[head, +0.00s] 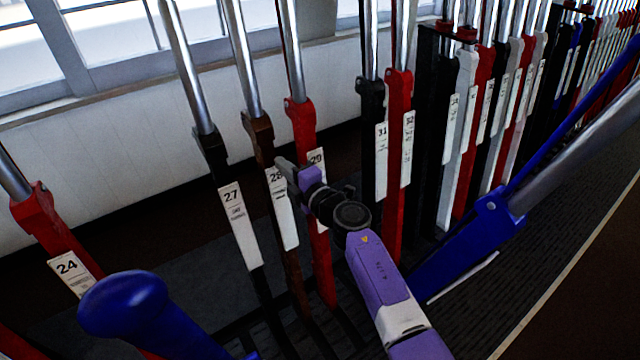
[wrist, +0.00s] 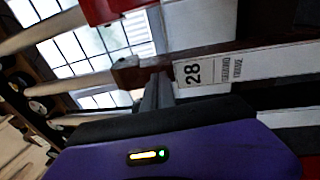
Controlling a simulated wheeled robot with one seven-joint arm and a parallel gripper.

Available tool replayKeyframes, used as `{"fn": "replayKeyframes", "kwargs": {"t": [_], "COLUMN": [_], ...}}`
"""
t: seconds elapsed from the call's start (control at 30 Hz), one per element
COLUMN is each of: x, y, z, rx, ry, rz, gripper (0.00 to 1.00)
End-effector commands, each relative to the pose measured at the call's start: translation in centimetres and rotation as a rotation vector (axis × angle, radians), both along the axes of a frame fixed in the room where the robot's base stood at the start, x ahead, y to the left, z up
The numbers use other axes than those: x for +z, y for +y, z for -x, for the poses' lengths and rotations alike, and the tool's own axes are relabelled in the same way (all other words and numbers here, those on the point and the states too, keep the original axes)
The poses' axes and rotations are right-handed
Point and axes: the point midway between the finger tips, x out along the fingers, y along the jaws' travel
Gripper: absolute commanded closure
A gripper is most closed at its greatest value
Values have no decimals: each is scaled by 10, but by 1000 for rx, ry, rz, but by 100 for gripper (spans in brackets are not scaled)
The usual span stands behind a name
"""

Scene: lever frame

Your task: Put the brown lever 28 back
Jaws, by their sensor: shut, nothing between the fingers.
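The brown lever 28 (head: 261,137) stands in the row between black lever 27 (head: 211,150) and red lever 29 (head: 302,122), leaning about as they do. Its white label (head: 280,208) reads 28. In the wrist view the brown lever (wrist: 130,73) runs across the picture, with its label (wrist: 245,66) to the right. My gripper (head: 283,168) is at the upper part of lever 28, by the label's top edge. Its fingers (wrist: 158,88) are shut with nothing between them. They overlap the lever's edge in the wrist view; whether they touch it I cannot tell.
A blue lever (head: 475,235) slants out of the row at right, near my arm. A blue knob (head: 125,305) is close in front at lower left, near red lever 24 (head: 40,225). Levers 31 (head: 373,140) and 32 (head: 398,140) stand right of a gap.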

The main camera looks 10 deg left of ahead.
Motion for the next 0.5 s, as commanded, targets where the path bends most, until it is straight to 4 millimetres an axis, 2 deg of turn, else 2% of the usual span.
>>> {"fn": "replayKeyframes", "kwargs": {"t": [0.27,0.5], "x": [8,16], "y": [-16,-43], "z": [21,45], "rx": [8,7], "ry": [3,5], "rz": [-1,-3], "gripper": [100,100]}}
